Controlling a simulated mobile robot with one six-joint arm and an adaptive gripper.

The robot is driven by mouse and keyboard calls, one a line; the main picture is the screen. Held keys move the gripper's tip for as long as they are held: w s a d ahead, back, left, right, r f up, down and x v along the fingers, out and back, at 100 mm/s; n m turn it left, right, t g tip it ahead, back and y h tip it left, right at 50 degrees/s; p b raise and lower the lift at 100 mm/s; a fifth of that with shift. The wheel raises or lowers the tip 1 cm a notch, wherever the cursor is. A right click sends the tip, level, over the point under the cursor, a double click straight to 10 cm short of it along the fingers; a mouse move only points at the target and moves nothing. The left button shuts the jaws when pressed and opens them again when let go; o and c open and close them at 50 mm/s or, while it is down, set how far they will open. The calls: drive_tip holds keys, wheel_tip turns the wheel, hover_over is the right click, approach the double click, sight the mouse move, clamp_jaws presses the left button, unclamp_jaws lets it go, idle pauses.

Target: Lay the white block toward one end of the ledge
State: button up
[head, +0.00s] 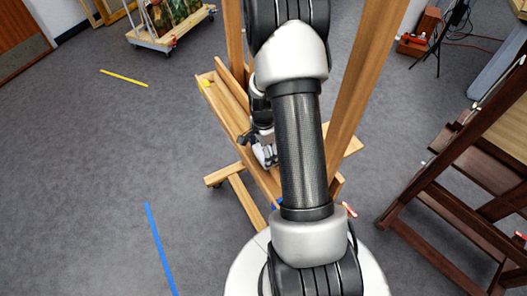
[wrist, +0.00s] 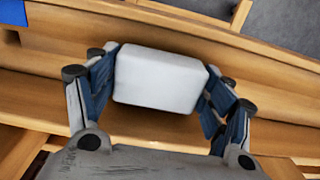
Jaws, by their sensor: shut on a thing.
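The white block (wrist: 160,80) is in the middle of the wrist view, a pale box with rounded edges. My gripper (wrist: 162,88) is shut on it, with a finger against its left and right ends. The wooden ledge (wrist: 60,98) of the easel runs behind and below the block. I cannot tell whether the block touches it. In the head view the ledge (head: 222,108) runs from upper left to lower right, and my gripper (head: 265,152) is over its middle part. My arm hides much of the ledge's right side there.
A yellow thing (head: 206,83) lies at the ledge's far left end. A blue thing (wrist: 13,12) is at the wrist view's top left corner. A dark wooden easel (head: 450,185) stands at the right. A cart with paintings (head: 172,28) stands at the back. Floor at left is open.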

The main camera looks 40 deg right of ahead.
drive_tip(key=o, duration=0.9)
drive_tip(key=shift+f, duration=0.1)
drive_tip(key=shift+c, duration=0.2)
drive_tip(key=a+r+n+t+p, duration=0.1)
drive_tip(key=a+r+n, duration=0.25)
drive_tip(key=r, duration=0.75)
drive_tip(key=a+r+n+p, duration=0.2)
drive_tip(key=a+r, duration=0.2)
drive_tip(key=r, duration=0.7)
drive_tip(key=s+a+r+n+t, duration=0.3)
drive_tip(key=s+a+r+n, duration=0.9)
drive_tip(key=s+a+n, duration=0.3)
drive_tip(key=shift+a+t, duration=0.3)
drive_tip(key=shift+a, duration=0.25)
